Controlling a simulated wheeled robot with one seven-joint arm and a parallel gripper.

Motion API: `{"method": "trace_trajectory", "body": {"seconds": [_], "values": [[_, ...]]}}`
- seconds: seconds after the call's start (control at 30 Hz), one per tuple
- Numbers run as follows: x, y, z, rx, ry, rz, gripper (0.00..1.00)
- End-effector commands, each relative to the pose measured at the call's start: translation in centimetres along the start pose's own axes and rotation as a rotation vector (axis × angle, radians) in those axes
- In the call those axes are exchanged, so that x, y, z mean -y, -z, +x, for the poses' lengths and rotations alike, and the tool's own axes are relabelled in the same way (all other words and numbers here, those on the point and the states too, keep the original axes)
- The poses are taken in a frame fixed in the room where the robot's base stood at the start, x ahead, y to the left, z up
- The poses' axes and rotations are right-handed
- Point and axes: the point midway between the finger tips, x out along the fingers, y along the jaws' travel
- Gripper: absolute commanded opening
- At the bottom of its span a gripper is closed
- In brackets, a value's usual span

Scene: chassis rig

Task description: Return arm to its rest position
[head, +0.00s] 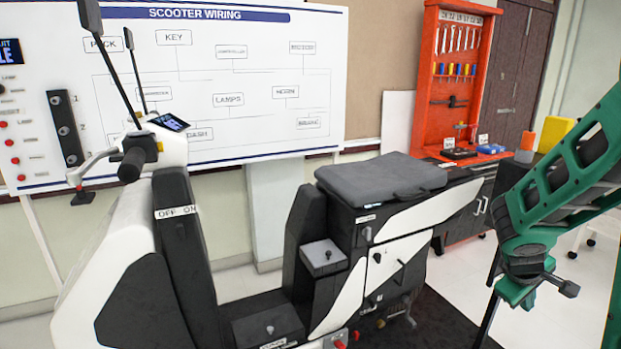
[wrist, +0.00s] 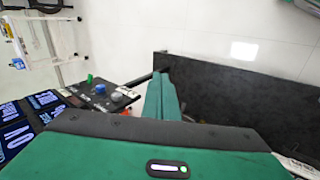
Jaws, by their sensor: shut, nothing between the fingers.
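My gripper (wrist: 162,82) shows in the wrist view with its two green fingers side by side and shut, nothing between them. The fingers point over the floor near the edge of a dark mat (wrist: 235,100). In the head view my green arm reaches in along the right edge and bends down to a dark joint, right of the scooter. I cannot make out the fingers there. The white and black scooter rig (head: 400,215) stands left of the arm with a visible gap between them.
A wiring board (head: 225,65) hangs behind the scooter. An orange tool rack (head: 450,95) stands on a dark bench at the back right. In the wrist view, a small panel with knobs (wrist: 105,95) and several blue labels lie left of the fingers. Pale floor shows beyond.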

Motion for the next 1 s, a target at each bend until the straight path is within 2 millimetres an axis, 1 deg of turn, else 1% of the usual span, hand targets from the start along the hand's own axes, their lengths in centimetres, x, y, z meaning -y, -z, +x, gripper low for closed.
{"method": "trace_trajectory", "body": {"seconds": [0.03, 0.17, 0.27, 0.5, 0.6, 0.7, 0.8, 0.9, 1.0], "values": [[0.1, -1.4, -1.4, 0.011, 0.034, 0.074, 0.00], [1.3, -4.8, -4.4, 0.056, 0.133, 0.251, 0.00], [2.5, -7.3, -6.9, 0.094, 0.208, 0.379, 0.00], [6.3, -13.1, -13.0, 0.198, 0.382, 0.651, 0.00], [8.0, -15.1, -15.2, 0.244, 0.442, 0.737, 0.00], [9.3, -16.6, -17.0, 0.282, 0.487, 0.797, 0.00], [10.2, -17.6, -18.1, 0.309, 0.515, 0.833, 0.00], [10.7, -18.1, -18.6, 0.324, 0.528, 0.849, 0.00], [10.8, -18.2, -18.8, 0.328, 0.531, 0.853, 0.00]]}}
